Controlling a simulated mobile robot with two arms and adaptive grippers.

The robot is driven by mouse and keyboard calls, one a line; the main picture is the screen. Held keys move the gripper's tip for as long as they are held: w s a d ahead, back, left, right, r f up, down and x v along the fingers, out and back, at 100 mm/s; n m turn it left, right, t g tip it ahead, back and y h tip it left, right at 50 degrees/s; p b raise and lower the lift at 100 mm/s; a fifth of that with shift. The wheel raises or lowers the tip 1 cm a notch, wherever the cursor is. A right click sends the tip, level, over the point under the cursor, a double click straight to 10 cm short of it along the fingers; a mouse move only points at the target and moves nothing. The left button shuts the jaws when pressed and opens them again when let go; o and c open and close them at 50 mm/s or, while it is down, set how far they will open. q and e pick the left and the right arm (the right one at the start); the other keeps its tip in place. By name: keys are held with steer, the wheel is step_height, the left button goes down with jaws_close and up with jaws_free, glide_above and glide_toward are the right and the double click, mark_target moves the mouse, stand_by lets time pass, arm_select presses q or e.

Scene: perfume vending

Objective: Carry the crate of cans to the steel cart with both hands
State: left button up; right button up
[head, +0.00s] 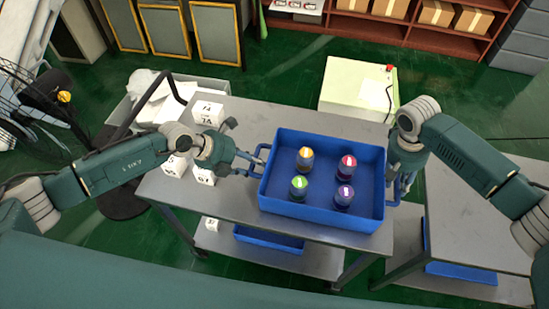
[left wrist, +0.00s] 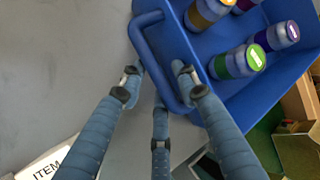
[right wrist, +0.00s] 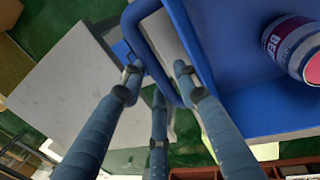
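A blue crate (head: 324,209) with several cans, including a green-topped can (head: 299,187), sits on a grey steel-topped table (head: 235,198) near its right edge. My left gripper (head: 252,163) is at the crate's left handle; in the left wrist view its fingers are apart, with the handle (left wrist: 160,70) between them. My right gripper (head: 398,183) is at the right handle; in the right wrist view its fingers are apart around the handle (right wrist: 152,58). A second steel-topped stand (head: 460,215), possibly the cart, is to the right. Its wheels are not visible.
A narrow gap of green floor separates the two steel tops. White numbered boxes (head: 208,114) stand at the table's left. A pale box-shaped unit (head: 352,86) is behind the table. The visible top of the right stand is clear; my right arm hides part of it.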

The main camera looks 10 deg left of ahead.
arm_select(q)
steer(key=o, duration=0.9)
steer(key=shift+r, duration=0.1)
steer(key=shift+c, duration=0.2)
steer(key=shift+r, duration=0.15)
